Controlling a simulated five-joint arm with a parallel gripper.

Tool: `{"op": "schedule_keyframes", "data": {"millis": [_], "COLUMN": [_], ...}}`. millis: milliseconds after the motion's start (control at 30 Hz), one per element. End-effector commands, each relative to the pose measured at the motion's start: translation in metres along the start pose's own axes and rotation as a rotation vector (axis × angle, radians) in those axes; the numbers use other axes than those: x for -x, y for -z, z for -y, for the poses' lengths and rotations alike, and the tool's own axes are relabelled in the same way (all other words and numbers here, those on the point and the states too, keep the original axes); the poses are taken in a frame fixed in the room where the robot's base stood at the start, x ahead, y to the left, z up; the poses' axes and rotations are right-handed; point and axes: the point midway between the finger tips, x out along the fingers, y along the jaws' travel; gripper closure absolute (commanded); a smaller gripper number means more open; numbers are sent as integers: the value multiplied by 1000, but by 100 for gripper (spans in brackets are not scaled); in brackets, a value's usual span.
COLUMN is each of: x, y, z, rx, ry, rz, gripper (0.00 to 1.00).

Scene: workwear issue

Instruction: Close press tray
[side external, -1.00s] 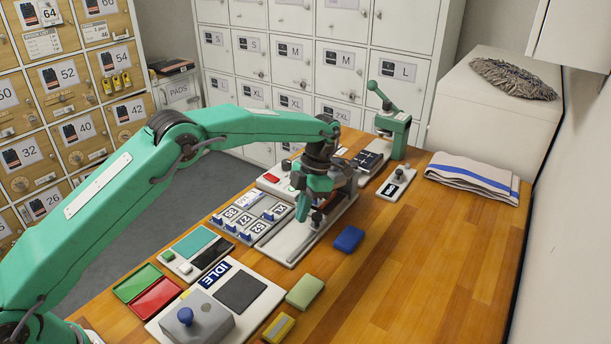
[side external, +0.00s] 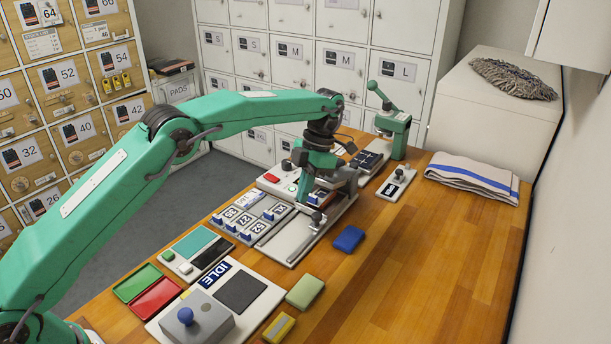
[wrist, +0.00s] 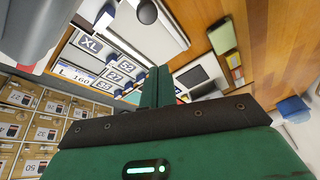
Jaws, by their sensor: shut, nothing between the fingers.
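The press tray (side external: 290,246) looks like a pale flat slide on the near-left end of the press unit at the middle of the bench. A small dark knob (side external: 317,217) stands on it, and the wrist view shows a dark round knob (wrist: 147,12) at the top. My gripper (side external: 304,190) is over the press unit, with its fingers shut and empty. In the wrist view the green fingers (wrist: 155,88) are together. My gripper and wrist hide the far part of the press, so I cannot tell how far in the tray is.
A green lever press (side external: 393,125) stands behind, and a folded towel (side external: 472,178) lies back right. The right front of the bench is clear.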

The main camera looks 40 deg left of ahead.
Motion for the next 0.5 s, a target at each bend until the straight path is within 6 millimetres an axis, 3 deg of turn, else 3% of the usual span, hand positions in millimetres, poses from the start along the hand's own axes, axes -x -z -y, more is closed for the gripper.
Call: {"op": "schedule_keyframes", "data": {"millis": [500], "x": [35], "y": [0], "z": [4], "rx": [0], "ry": [-2], "rz": [-1], "gripper": [100]}}
